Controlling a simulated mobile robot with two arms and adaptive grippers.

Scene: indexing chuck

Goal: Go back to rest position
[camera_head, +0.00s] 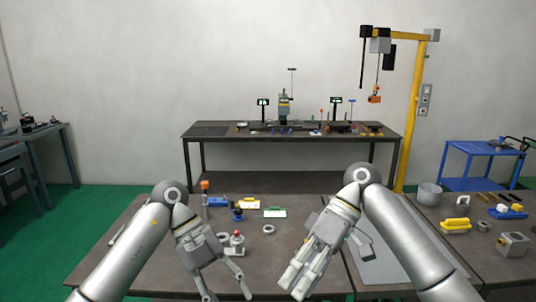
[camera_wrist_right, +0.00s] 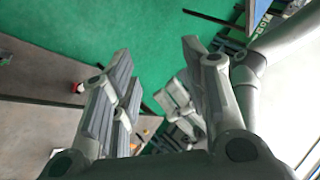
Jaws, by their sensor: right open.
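My right gripper (camera_head: 299,284) is held above the near workbench (camera_head: 150,222), right of centre, with its fingers pointing down towards the near edge. In the right wrist view my right gripper (camera_wrist_right: 155,65) has its two fingers apart, with nothing between them but green floor and bench parts behind. My left gripper (camera_head: 225,283) hangs over the same bench to the left, its two fingers spread and nothing seen between them.
A grey ring (camera_head: 268,229), a green-edged card (camera_head: 275,212) and a blue block (camera_head: 217,202) lie on the bench. A grey plate (camera_head: 378,262) lies under my right arm. The right bench holds a yellow-handled item (camera_head: 456,226) and a metal pot (camera_head: 431,193). A yellow hoist post (camera_head: 409,120) stands behind.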

